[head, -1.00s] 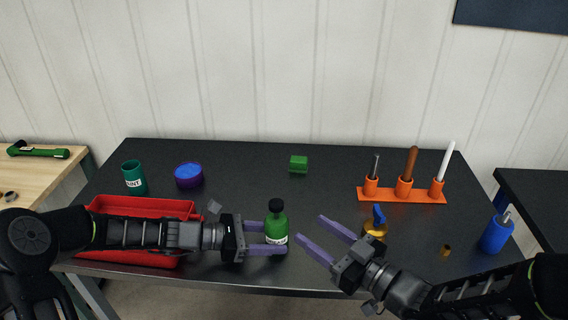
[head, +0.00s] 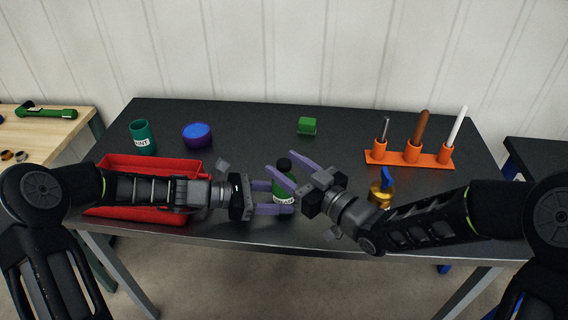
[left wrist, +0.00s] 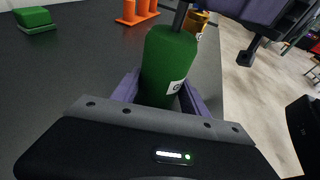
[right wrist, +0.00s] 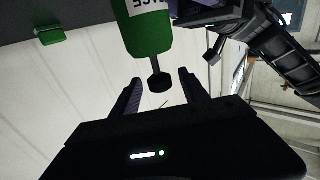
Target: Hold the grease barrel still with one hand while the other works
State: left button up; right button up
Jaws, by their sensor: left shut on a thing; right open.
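The grease barrel (head: 285,189) is a green bottle with a black cap (head: 284,165) and a white label, upright near the table's front edge. My left gripper (head: 281,198) is shut on its body from the left; the left wrist view shows the green body (left wrist: 168,62) between the fingers. My right gripper (head: 275,163) is open at the cap's height. In the right wrist view the cap (right wrist: 159,82) appears between the open fingertips (right wrist: 160,77), with no clear contact. The right fingers partly hide the barrel in the head view.
A red bin (head: 150,214) lies under my left arm. Behind are a teal paint cup (head: 143,138), a blue-purple round tub (head: 197,136) and a green block (head: 307,126). An orange rack (head: 410,157) holds tools at right. A brass can with blue top (head: 381,194) is by my right arm.

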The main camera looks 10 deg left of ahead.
jog(key=shift+w+a, duration=0.3)
jog(key=shift+a, duration=0.1)
grip_shut()
dwell(0.4)
dwell(0.8)
